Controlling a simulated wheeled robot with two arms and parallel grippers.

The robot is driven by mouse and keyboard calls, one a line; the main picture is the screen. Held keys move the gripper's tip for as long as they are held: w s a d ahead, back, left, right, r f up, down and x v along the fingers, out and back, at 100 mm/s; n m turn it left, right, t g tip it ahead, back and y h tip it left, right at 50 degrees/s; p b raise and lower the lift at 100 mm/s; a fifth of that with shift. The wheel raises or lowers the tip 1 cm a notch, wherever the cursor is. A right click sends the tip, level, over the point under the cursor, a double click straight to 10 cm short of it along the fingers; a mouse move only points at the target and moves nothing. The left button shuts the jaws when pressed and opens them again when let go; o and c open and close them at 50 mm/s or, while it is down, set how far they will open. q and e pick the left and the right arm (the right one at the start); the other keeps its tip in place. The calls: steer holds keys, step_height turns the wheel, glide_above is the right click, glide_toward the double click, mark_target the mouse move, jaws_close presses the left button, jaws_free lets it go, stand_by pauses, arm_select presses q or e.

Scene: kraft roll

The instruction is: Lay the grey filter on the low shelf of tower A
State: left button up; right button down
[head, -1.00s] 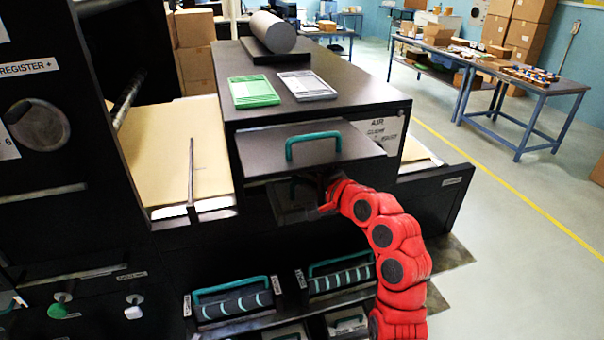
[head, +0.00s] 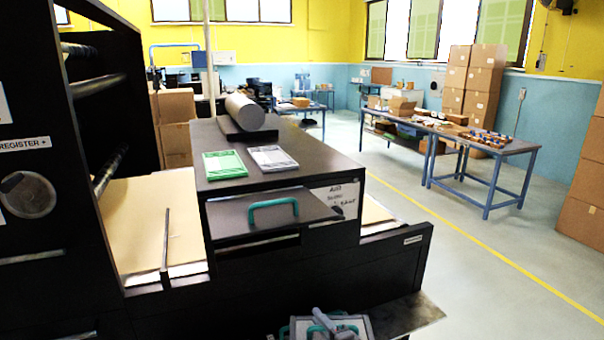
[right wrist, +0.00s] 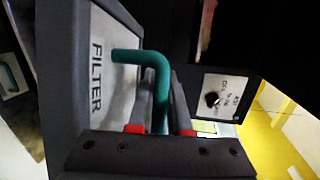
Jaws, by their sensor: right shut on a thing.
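The filter (right wrist: 122,88) is a grey plate in a black frame, marked FILTER, with a teal handle; it fills the left of the right wrist view. My right gripper (right wrist: 160,92) is shut on that handle, one finger on each side. In the head view, a grey face with teal handles (head: 352,325) shows at the bottom edge, with my right gripper (head: 322,320) apparently over it; the rest is cut off. My left gripper is not in view. I cannot make out tower A or its low shelf in the views now.
A black cabinet (head: 310,150) stands ahead, with a grey roll (head: 245,111), a green pad (head: 224,164) and a white pad (head: 272,158) on top. A teal-handled lid (head: 235,217) is at its front. The floor (head: 480,270) at right is clear.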

steer(key=s+d+f+m+h, duration=0.1)
steer(key=s+d+f, duration=0.1)
steer(key=s+d+f+h, duration=0.1)
steer(key=s+d+f, duration=0.1)
steer(key=f, duration=0.1)
steer(key=s+d+f+m+h, duration=0.1)
steer(key=s+d+f, duration=0.1)
steer(key=s, duration=0.1)
steer(key=shift+d+f+m+t+h, duration=0.3)
steer(key=shift+f+t, duration=0.05)
steer(key=shift+t, duration=0.05)
steer(key=s+d+f+m+h, duration=0.2)
steer(key=s+d, duration=0.4)
steer(key=s, duration=0.3)
steer(key=shift+d+f+t+h, duration=0.15)
steer(key=shift+f+t+h, duration=0.15)
steer(key=shift+f+h, duration=0.5)
